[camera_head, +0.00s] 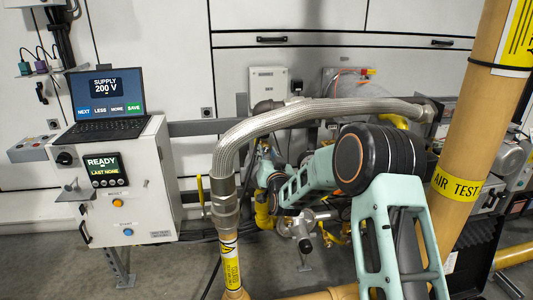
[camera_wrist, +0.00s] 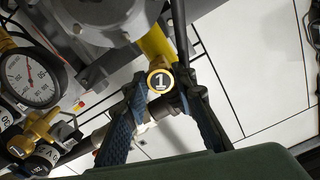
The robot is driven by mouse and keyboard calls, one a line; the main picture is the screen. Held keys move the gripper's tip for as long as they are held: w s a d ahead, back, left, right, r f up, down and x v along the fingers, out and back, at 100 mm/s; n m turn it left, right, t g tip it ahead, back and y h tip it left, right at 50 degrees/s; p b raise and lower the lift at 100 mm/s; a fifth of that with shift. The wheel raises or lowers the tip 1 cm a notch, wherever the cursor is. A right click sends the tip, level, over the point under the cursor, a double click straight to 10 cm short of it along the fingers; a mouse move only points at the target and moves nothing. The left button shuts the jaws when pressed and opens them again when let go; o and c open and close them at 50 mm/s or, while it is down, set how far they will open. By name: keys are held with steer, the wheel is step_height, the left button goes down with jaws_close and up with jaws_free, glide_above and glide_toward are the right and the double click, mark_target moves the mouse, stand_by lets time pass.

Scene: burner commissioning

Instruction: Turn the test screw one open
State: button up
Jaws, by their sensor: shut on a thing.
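The test screw one (camera_wrist: 160,80) shows in the wrist view as a round brass head marked "1", at the end of a yellow pipe. My gripper (camera_wrist: 163,93) has one finger on each side of it and is shut on it. The brass face is in clear view between the fingertips. In the head view my arm reaches in among the yellow pipework, and I cannot make out the screw there.
A pressure gauge (camera_wrist: 32,77) and brass fittings (camera_wrist: 38,132) lie left of my fingers. In the head view, a braided hose (camera_head: 310,108) arches over my arm and a tan pipe (camera_head: 475,110) stands right. A control box (camera_head: 150,185) with a laptop (camera_head: 105,105) is at left.

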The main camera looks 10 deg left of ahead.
steer(key=shift+n, duration=1.4)
steer(key=shift+d, duration=0.1)
steer(key=o, duration=1.2)
steer(key=shift+c, duration=0.2)
steer(key=v, duration=1.2)
